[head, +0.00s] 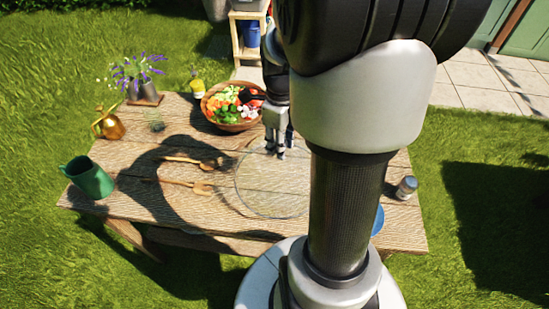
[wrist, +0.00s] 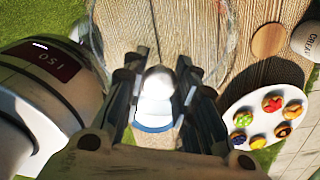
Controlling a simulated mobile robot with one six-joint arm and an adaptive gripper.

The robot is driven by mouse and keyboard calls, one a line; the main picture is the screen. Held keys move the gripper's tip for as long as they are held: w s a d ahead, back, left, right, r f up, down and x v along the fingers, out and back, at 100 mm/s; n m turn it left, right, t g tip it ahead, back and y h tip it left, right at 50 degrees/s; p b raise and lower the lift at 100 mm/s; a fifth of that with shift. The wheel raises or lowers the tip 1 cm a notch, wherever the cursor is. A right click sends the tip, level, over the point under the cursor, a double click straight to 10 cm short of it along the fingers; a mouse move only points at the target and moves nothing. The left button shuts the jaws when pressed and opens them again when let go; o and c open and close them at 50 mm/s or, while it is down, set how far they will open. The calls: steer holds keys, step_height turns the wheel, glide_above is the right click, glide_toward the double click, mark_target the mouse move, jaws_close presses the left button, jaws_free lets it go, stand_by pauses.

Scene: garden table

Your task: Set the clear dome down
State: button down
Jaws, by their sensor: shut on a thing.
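The clear dome (head: 262,200) shows in the head view as a large, see-through round outline over the middle of the wooden table. Its faint rim also shows in the wrist view (wrist: 226,60). My gripper (head: 279,152) is at the dome's upper right in the head view. In the wrist view my gripper (wrist: 160,92) is shut on the dome's shiny round knob (wrist: 158,82), with a finger on each side. I cannot tell whether the dome's rim touches the table or hangs just above it.
The wooden table (head: 130,205) holds a salad bowl (head: 228,122), wooden utensils (head: 190,185), a green jug (head: 90,178), a brass can (head: 108,124) and a small jar (head: 405,187). A plate of decorated treats (wrist: 265,102) and a round wooden disc (wrist: 268,41) lie right of the dome.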

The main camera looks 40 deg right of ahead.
step_height(320, 180, down, 7)
steer(key=b, duration=0.2)
steer(key=shift+f, duration=0.15)
steer(key=shift+f+b, duration=0.25)
steer(key=shift+b, duration=0.05)
steer(key=c, duration=1.3)
jaws_free()
steer(key=shift+r, duration=0.1)
